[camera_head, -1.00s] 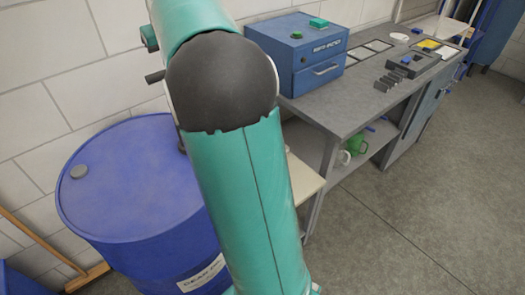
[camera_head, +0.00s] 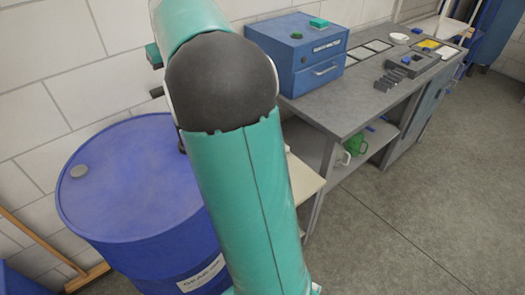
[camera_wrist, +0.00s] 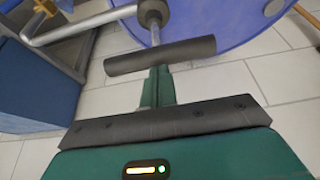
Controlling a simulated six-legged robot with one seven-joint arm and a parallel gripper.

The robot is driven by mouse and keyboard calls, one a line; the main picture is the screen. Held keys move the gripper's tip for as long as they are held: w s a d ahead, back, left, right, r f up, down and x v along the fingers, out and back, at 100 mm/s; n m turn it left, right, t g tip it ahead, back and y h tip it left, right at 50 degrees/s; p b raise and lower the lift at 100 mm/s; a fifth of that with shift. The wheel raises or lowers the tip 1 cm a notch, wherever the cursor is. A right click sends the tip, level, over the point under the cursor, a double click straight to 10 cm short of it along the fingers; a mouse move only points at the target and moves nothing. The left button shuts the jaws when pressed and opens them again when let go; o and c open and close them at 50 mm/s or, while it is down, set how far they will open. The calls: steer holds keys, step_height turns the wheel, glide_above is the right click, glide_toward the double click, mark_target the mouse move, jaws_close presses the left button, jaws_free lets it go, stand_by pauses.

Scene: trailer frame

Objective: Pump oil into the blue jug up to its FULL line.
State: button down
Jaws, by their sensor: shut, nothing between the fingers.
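The pump's dark T-handle (camera_wrist: 160,56) crosses the wrist view on a metal rod (camera_wrist: 156,33), with a pale spout pipe (camera_wrist: 80,27) running left. My gripper (camera_wrist: 158,84) is shut and empty, its fingertips at the middle of the handle; contact is hard to judge. The blue oil drum (camera_head: 135,185) stands at the left in the head view and shows at the top right of the wrist view (camera_wrist: 215,35). My arm hides most of the pump in the head view. I cannot make out the blue jug or its FULL line.
A grey workbench (camera_head: 345,105) runs along the wall, with a blue drawer box (camera_head: 305,70) on it. A green jug (camera_head: 355,143) and a white jug (camera_head: 343,158) are on its lower shelf. A broom (camera_head: 50,245) leans at the left. The right floor is clear.

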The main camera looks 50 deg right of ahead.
steer(key=shift+f, duration=1.15)
step_height(320, 180, up, 11)
steer(key=shift+f, duration=0.2)
stand_by(1.1)
steer(key=shift+r, duration=0.15)
stand_by(3.7)
stand_by(0.7)
steer(key=shift+f, duration=0.4)
